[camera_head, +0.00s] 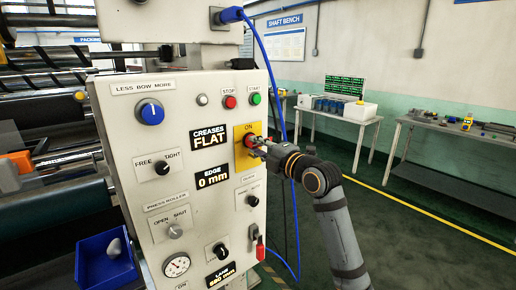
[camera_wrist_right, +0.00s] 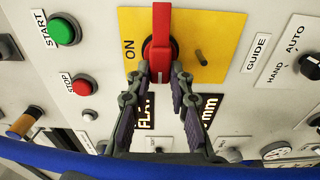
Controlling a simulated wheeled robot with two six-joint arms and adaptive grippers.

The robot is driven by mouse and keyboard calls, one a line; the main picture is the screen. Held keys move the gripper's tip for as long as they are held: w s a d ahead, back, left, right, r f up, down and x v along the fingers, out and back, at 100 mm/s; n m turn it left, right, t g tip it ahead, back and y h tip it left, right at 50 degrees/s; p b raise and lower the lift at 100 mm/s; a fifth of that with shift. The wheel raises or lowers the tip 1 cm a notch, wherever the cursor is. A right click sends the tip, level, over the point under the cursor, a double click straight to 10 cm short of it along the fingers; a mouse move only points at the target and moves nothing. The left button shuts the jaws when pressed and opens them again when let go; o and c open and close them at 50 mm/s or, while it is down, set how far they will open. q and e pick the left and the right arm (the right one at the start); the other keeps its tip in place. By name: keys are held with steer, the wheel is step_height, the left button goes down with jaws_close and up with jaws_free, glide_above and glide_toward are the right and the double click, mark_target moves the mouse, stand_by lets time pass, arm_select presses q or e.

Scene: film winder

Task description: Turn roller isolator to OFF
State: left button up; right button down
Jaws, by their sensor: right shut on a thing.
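The roller isolator is a red rotary handle (camera_head: 246,141) on a yellow plate (camera_head: 240,131) marked ON, on the right side of the panel front. In the wrist view the right gripper's fingers (camera_wrist_right: 161,78) are closed on both sides of the handle's near end. No OFF label is readable. My left gripper is not in view.
Green START (camera_head: 255,98) and red STOP (camera_head: 230,102) buttons sit above the isolator. The GUIDE knob (camera_head: 252,200) is below it. A blue cable (camera_head: 272,75) hangs beside the panel. A blue bin (camera_head: 104,262) stands at lower left. Benches and open floor lie right.

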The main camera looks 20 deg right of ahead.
steer(key=shift+f, duration=0.1)
steer(key=c, duration=1.2)
jaws_free()
steer(key=shift+s, duration=0.1)
steer(key=v, duration=0.7)
steer(key=shift+s, duration=0.15)
